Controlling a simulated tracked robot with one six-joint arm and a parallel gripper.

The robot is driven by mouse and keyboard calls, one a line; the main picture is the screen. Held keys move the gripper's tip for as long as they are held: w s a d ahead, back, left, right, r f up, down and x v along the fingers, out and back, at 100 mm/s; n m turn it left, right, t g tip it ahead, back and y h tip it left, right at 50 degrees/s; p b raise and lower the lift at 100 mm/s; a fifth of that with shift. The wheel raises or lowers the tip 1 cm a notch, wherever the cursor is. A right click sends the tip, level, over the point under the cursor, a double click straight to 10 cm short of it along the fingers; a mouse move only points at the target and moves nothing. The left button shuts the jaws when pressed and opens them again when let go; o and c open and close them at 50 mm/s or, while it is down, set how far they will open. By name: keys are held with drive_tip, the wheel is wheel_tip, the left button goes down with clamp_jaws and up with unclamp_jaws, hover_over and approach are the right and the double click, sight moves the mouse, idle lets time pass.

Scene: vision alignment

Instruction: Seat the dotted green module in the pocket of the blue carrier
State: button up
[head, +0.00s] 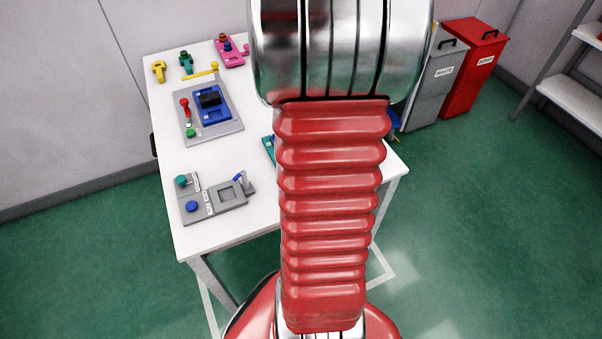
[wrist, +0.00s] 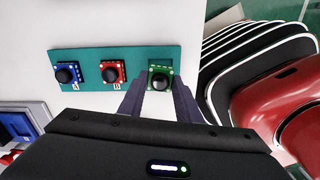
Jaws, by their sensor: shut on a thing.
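In the wrist view, the green module (wrist: 152,72) with pale dots and a black knob sits at the right end of a teal tray (wrist: 136,55). My gripper (wrist: 160,84) is shut on it, one finger on each side at its near edge. It shows no clear gap above the tray. The blue carrier (head: 224,110) is on a grey plate (head: 232,126) at the left of the table in the head view; its dark pocket faces up. A corner of the carrier shows in the wrist view (wrist: 14,126). My arm hides my gripper and the green module in the head view.
A blue module (wrist: 58,72) and a red module (wrist: 102,74) stand on the same tray. A red lever (head: 185,107) and a green knob (head: 191,132) flank the carrier. A grey fixture (head: 208,208) is at the table's front left. Several coloured parts stand along the back.

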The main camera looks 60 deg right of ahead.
wheel_tip(320, 180, up, 7)
drive_tip(key=shift+f, duration=0.15)
idle(0.6)
drive_tip(key=w+a+r+m, duration=0.1)
drive_tip(key=w+a+m, duration=0.1)
drive_tip(key=w+a, duration=0.5)
drive_tip(key=w+a+r+m, duration=0.1)
drive_tip(key=w+a+m, duration=0.2)
drive_tip(key=w, duration=0.9)
drive_tip(key=w+a+m, duration=0.2)
drive_tip(key=w+a, duration=0.4)
drive_tip(key=a, duration=0.4)
drive_tip(key=w+a+m, duration=0.3)
drive_tip(key=w+a, duration=0.3)
drive_tip(key=a, duration=0.5)
drive_tip(key=shift+r, duration=0.2)
